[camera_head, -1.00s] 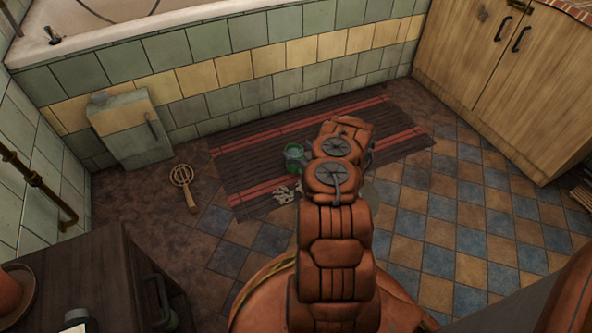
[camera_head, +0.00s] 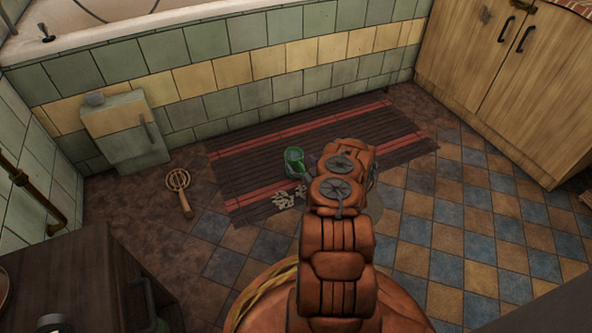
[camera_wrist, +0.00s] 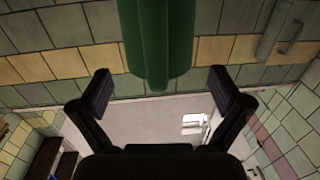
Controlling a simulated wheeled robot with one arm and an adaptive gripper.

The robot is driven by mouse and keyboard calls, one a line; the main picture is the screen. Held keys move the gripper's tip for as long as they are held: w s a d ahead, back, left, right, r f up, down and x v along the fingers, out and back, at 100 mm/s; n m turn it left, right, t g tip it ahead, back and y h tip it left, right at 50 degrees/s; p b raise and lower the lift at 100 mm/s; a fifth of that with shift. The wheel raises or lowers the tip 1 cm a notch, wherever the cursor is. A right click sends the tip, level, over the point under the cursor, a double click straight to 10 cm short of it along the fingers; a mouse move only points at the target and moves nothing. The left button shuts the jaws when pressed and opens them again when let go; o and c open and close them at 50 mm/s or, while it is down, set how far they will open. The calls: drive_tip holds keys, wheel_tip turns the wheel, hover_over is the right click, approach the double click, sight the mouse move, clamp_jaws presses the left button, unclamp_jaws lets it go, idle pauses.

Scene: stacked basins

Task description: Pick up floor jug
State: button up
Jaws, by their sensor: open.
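The green jug (camera_head: 293,160) stands on the dark slatted mat, just left of my arm's end in the head view. In the wrist view, part of the green jug (camera_wrist: 157,45) hangs into the picture from the top middle. My gripper (camera_wrist: 163,92) is open, with its two dark fingers wide apart. The jug's visible end lies centred between the fingertips, with a gap on each side. My arm hides most of the gripper in the head view.
The dark mat (camera_head: 240,170) with red stripes lies along the tiled tub side (camera_head: 250,65). A round-headed slatted wooden tool (camera_head: 179,190) lies on the floor at left. Pale bits (camera_head: 287,198) lie near the jug. A wooden cabinet (camera_head: 500,80) stands at right, with clear checkered floor before it.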

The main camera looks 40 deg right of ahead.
drive_tip(key=b+x, duration=0.2)
drive_tip(key=x, duration=0.1)
drive_tip(key=shift+f, duration=0.15)
drive_tip(key=shift+w+d, duration=0.1)
drive_tip(key=shift+w, duration=0.1)
drive_tip(key=c, duration=1.8)
